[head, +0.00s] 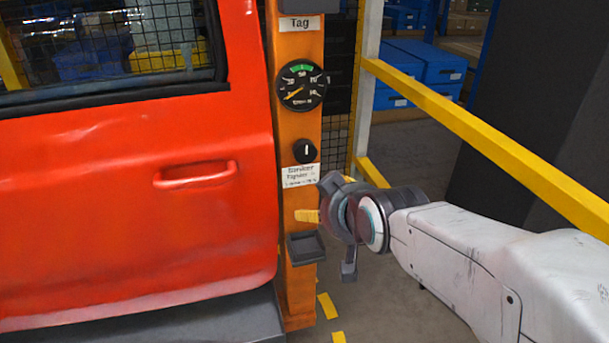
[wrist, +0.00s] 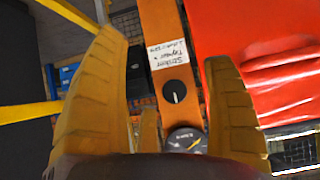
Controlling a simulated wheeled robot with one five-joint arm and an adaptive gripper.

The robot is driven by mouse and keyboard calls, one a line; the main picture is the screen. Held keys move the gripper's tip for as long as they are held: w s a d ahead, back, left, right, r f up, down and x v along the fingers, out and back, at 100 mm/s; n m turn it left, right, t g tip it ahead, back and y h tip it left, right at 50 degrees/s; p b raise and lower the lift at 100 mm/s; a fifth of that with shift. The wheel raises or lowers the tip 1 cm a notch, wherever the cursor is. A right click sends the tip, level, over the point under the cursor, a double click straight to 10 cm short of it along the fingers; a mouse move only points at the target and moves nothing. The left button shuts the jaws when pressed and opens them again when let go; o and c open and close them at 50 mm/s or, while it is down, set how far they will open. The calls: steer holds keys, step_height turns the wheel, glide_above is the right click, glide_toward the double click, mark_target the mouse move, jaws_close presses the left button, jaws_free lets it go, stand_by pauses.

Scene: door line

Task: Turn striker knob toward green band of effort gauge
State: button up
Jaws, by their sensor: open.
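The striker knob (head: 304,151) is black and round, with a white mark standing about upright, on an orange post. The effort gauge (head: 302,85) is a black dial above it. Its green band is at the top and its yellow-orange needle points to the lower left. My gripper (head: 325,197) is open, below and to the right of the knob, apart from it. In the wrist view the knob (wrist: 177,97) shows between the two spread yellow fingers, and nothing is held. The gauge (wrist: 187,140) is partly hidden there by my gripper.
A red door (head: 110,190) with a handle (head: 195,175) stands left of the post. A small dark tray (head: 305,247) sticks out from the post below my gripper. A yellow rail (head: 480,135) runs along the right. A white label (head: 300,176) is under the knob.

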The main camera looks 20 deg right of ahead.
mark_target(306, 151)
steer(key=w+t+b, duration=0.2)
steer(key=w+b, duration=0.1)
steer(key=w+r+t+b, duration=0.1)
steer(key=w+t+b, duration=0.2)
steer(key=w+b, duration=0.1)
steer(key=w+t+b, duration=0.2)
steer(key=w+b, duration=0.2)
steer(key=shift+r+t, duration=0.3)
steer(key=shift+r, duration=0.05)
steer(key=shift+w+r+b, duration=0.1)
steer(key=shift+w+b, duration=0.3)
steer(key=shift+w, duration=3.05)
steer(key=shift+r, duration=0.15)
steer(key=c, duration=1.1)
steer(key=shift+c, duration=0.3)
